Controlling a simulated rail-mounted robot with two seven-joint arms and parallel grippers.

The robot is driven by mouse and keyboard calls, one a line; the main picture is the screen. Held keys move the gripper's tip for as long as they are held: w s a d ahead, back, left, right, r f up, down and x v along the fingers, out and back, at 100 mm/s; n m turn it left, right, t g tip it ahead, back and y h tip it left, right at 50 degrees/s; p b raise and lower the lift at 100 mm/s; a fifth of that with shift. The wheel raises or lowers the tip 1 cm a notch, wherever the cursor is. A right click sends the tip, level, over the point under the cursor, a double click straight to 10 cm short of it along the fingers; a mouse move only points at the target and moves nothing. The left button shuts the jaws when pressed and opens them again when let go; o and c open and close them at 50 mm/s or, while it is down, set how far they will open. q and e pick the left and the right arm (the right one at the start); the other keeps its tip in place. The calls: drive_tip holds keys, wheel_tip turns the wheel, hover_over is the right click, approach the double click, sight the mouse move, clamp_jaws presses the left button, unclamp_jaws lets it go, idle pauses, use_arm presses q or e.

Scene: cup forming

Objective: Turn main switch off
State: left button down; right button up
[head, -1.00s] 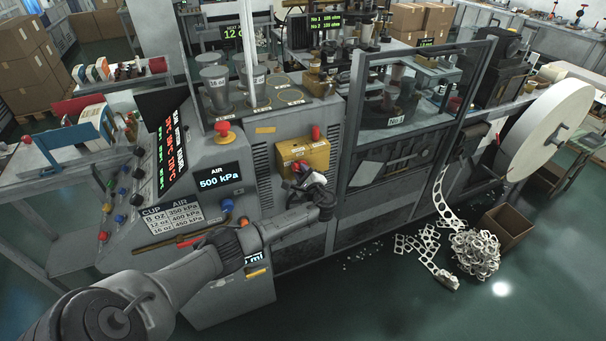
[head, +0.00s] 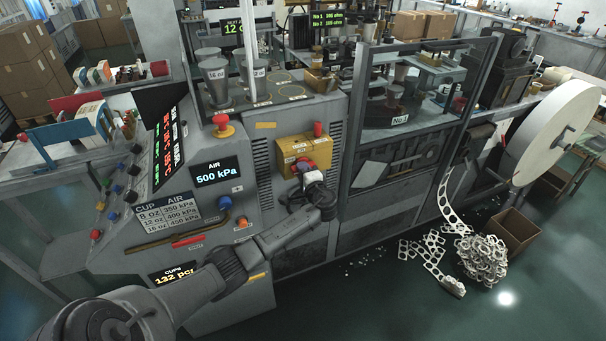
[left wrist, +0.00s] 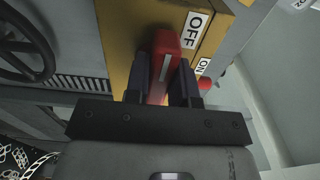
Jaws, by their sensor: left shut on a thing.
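The main switch is a yellow box (head: 291,147) on the front of the grey machine, with a red handle (head: 300,162). In the left wrist view the red handle (left wrist: 166,42) shows beside the white OFF label (left wrist: 190,30); the ON label (left wrist: 203,66) is nearer the fingers. My left gripper (head: 304,170) is at the box front. In the left wrist view the dark fingers (left wrist: 163,82) are shut on the red handle, one on each side. The handle's pivot is hidden. My right gripper is in neither view.
A larger red button (head: 222,121) is on the console at left. A glass-framed guard (head: 350,115) stands close right of the switch. Scrap strips (head: 482,256) lie on the floor at right.

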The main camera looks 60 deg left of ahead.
use_arm(q)
drive_tip(key=shift+n, duration=0.3)
drive_tip(key=c, duration=1)
unclamp_jaws()
drive_tip(key=shift+o, duration=0.2)
drive_tip(key=shift+d, duration=0.15)
drive_tip(key=s+d, duration=0.2)
drive_tip(key=d, duration=1.1)
drive_tip(key=shift+d, duration=0.2)
